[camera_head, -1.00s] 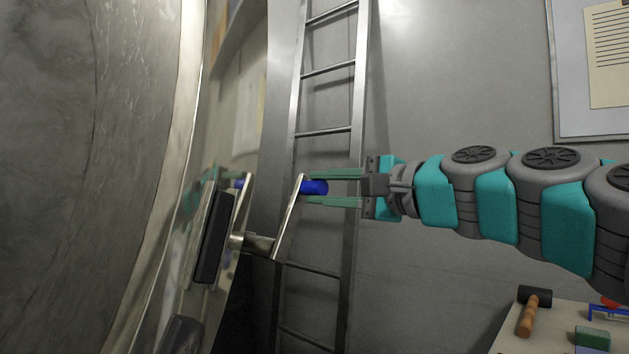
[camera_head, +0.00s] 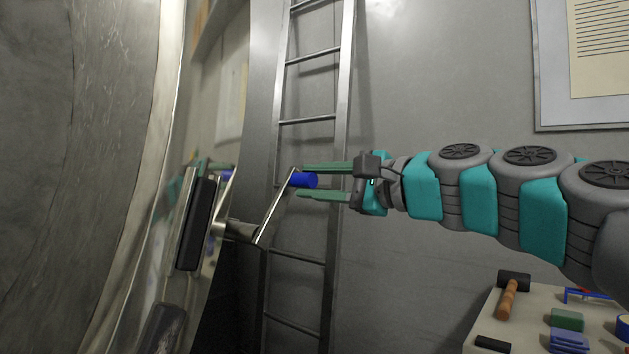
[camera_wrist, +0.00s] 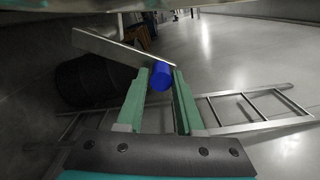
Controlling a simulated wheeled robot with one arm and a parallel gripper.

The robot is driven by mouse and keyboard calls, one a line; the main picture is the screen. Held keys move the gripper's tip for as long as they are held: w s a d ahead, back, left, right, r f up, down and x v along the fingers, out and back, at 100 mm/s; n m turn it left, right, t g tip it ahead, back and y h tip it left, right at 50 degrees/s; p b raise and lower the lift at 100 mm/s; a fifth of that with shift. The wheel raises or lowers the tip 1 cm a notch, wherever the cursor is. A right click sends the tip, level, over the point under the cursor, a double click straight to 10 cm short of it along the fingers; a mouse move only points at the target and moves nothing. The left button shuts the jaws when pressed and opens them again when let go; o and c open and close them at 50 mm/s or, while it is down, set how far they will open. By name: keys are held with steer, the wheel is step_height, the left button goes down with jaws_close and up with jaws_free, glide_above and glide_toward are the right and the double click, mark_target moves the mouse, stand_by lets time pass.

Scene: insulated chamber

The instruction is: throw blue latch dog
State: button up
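The blue latch dog is a flat metal lever (camera_head: 276,208) with a blue cylindrical grip (camera_head: 303,180) at its upper end. Its lower end meets a metal shaft by a dark block on the round door's edge. The lever leans up and to the right. My gripper (camera_head: 308,181) comes in from the right, its green fingers above and below the grip. The wrist view shows the blue grip (camera_wrist: 162,75) filling the space between the fingertips (camera_wrist: 163,78), with the lever (camera_wrist: 110,47) running off left.
The large curved metal door (camera_head: 80,180) fills the left side. A metal ladder (camera_head: 343,90) stands against the wall behind the gripper. A table (camera_head: 480,325) at lower right holds a hammer (camera_head: 508,298) and a green block (camera_head: 567,319). A framed notice hangs at upper right.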

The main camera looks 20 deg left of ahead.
steer(key=o, duration=0.4)
steer(key=shift+c, duration=0.2)
steer(key=v, duration=0.7)
steer(key=shift+s+d+b, duration=0.2)
steer(key=shift+d+b, duration=0.15)
steer(key=shift+d, duration=0.05)
steer(key=shift+f, duration=0.1)
steer(key=s+d+f+n+g+h, duration=0.1)
steer(key=s+f+n+h, duration=0.15)
steer(key=f, duration=0.75)
steer(key=s+d+f+n+g+h, duration=0.1)
steer(key=s+d+f+h, duration=0.15)
steer(key=f, duration=0.75)
steer(key=s+f+n+g+h, duration=0.2)
steer(key=s+f+h, duration=0.15)
steer(key=f, duration=0.65)
steer(key=s+d+f+n+g+h, duration=0.3)
steer(key=s+d+f+h, duration=0.5)
steer(key=s+d+f, duration=1)
step_height(320, 180, down, 3)
steer(key=shift+s+d+f+g, duration=0.15)
steer(key=shift+s+d+g, duration=0.1)
steer(key=shift+d+g, duration=0.85)
